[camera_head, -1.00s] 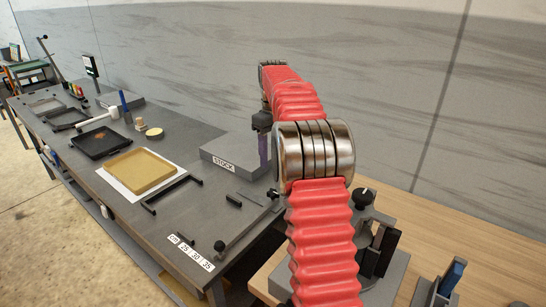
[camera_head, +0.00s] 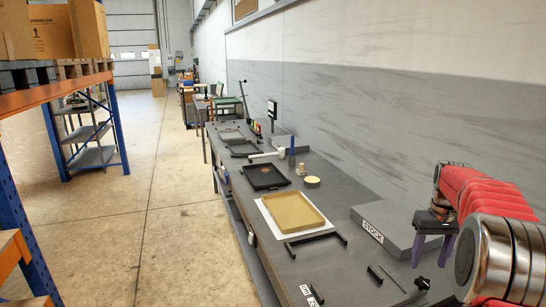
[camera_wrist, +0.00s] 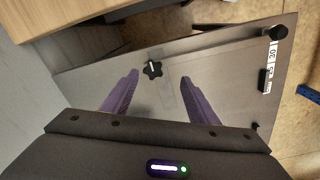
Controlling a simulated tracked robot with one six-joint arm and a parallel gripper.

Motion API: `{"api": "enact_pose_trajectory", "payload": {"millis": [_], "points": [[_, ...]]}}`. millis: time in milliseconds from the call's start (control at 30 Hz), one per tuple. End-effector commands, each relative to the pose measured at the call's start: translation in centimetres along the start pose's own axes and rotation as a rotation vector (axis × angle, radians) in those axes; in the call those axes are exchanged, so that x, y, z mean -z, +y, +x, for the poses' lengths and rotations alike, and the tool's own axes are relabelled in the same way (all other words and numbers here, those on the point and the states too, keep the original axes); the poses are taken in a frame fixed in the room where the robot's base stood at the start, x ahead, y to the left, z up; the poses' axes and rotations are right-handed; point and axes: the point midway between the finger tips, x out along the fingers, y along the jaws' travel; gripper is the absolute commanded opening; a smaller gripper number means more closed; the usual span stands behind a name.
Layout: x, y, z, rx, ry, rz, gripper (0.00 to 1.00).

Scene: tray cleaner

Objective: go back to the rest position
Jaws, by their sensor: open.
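My red arm shows at the right edge of the head view. My gripper (camera_head: 433,252) points down beside the grey STOCK block (camera_head: 398,222), above the right part of the long grey bench. In the wrist view, the two purple fingers of my gripper (camera_wrist: 162,84) are apart with nothing between them. A black star knob (camera_wrist: 152,69) on a grey plate shows beyond the fingertips in that view. Whether the fingers touch anything cannot be told.
A yellow tray (camera_head: 292,212) lies on a white sheet on the bench (camera_head: 325,174). A black tray (camera_head: 264,177), a white-headed mallet (camera_head: 268,155) and a black bracket (camera_head: 318,240) are near it. Open floor (camera_head: 170,200) lies left of the bench, with an orange and blue rack (camera_head: 60,85) beyond.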

Motion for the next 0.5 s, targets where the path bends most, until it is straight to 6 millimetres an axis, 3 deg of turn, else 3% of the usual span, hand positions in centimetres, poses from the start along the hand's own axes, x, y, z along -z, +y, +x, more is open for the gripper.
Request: {"api": "enact_pose_trajectory", "payload": {"millis": [500], "points": [[-6.4,-7.1,-1.7,-0.015,0.061,0.101,0.54]]}}
